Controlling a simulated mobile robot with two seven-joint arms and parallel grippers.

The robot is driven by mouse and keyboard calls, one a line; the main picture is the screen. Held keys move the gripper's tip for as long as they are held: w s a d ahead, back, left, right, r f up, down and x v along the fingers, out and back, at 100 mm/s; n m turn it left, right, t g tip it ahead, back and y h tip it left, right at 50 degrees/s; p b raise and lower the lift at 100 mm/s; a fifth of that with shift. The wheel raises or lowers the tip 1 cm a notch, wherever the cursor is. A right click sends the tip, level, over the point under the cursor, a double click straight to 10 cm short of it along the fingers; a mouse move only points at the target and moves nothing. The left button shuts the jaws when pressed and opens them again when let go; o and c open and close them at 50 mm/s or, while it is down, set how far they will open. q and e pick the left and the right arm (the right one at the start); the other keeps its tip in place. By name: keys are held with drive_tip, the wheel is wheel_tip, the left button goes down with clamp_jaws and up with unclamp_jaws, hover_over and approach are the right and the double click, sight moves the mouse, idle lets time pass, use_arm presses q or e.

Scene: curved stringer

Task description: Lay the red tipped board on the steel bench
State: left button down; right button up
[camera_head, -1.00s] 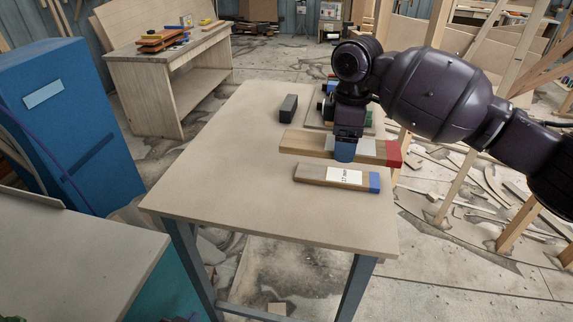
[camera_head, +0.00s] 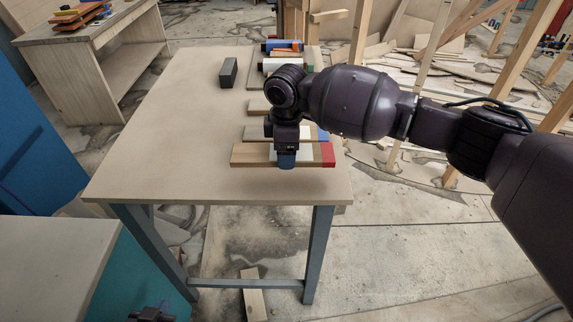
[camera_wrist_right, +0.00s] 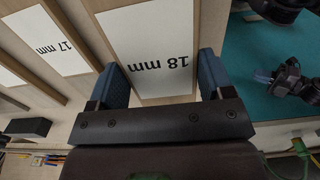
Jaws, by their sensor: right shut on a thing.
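The red tipped board (camera_head: 250,155) is a wooden plank with a white label, marked 18 mm in the right wrist view (camera_wrist_right: 150,50). My right gripper (camera_head: 286,160) is shut across its middle and holds it level above the near part of the tan-topped table (camera_head: 150,150), with a shadow beneath. In the right wrist view the blue fingers (camera_wrist_right: 165,78) stand on both sides of the board. My left gripper (camera_head: 155,314) shows only partly at the bottom edge, away from the board; its jaw state is unclear. I cannot tell which bench is the steel one.
A blue tipped board (camera_head: 257,132) lies just behind the held one, with another board behind it. A dark block (camera_head: 228,73) stands farther back. A teal-sided bench (camera_head: 50,255) with a bare top is at lower left. The table's left half is clear.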

sight(287, 173)
wheel_tip(287, 173, down, 5)
drive_tip(key=shift+f+b, duration=0.2)
drive_tip(key=shift+b, duration=0.1)
use_arm(q)
drive_tip(key=shift+s+f, duration=0.25)
drive_tip(key=shift+f, duration=0.2)
drive_tip(key=shift+s, duration=0.1)
drive_tip(key=shift+s+f, duration=0.1)
drive_tip(key=shift+f, duration=0.05)
use_arm(e)
drive_tip(key=o, duration=1.1)
drive_tip(key=shift+c, duration=0.2)
use_arm(q)
drive_tip(key=shift+w, duration=0.2)
